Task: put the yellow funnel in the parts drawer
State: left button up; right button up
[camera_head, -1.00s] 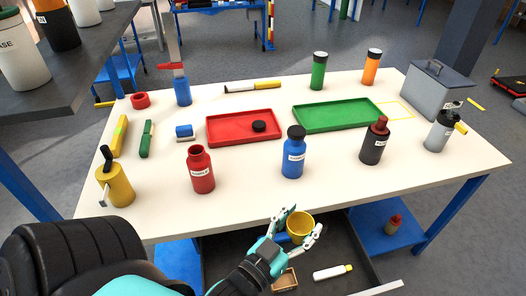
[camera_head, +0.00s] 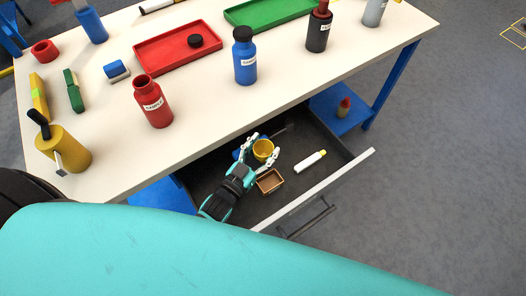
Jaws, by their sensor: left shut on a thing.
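The yellow funnel (camera_head: 264,149) is between the white fingers of my left gripper (camera_head: 262,147), which is shut on it. Its round open top faces up. The gripper and funnel show over the open parts drawer (camera_head: 325,166), towards its back left, near the table's front edge. I cannot tell whether the funnel touches the drawer floor. My right gripper is not in view.
In the drawer are a brown box (camera_head: 270,181), a white tube with a yellow cap (camera_head: 310,161) and something blue partly hidden behind the funnel. Red (camera_head: 153,103) and blue (camera_head: 245,57) bottles stand on the table above. The drawer's right part is mostly clear.

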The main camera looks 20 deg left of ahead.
pick_arm(q)
jog(key=shift+f, duration=0.85)
jog(key=shift+f, duration=0.3)
jog(key=shift+s+f+b, duration=0.2)
jog(key=shift+f+b, duration=0.15)
jog(key=shift+b, duration=0.1)
jog(key=o, duration=1.1)
jog(key=shift+s+f, duration=0.1)
jog(key=shift+f, duration=0.05)
jog(key=shift+c, duration=0.2)
jog(key=shift+d, duration=0.1)
jog(key=shift+r, duration=0.2)
jog(key=shift+r+p, duration=0.5)
jog(key=shift+p, duration=0.05)
jog(key=v, duration=0.7)
jog(key=shift+r+b, duration=0.1)
jog(key=shift+b, duration=0.25)
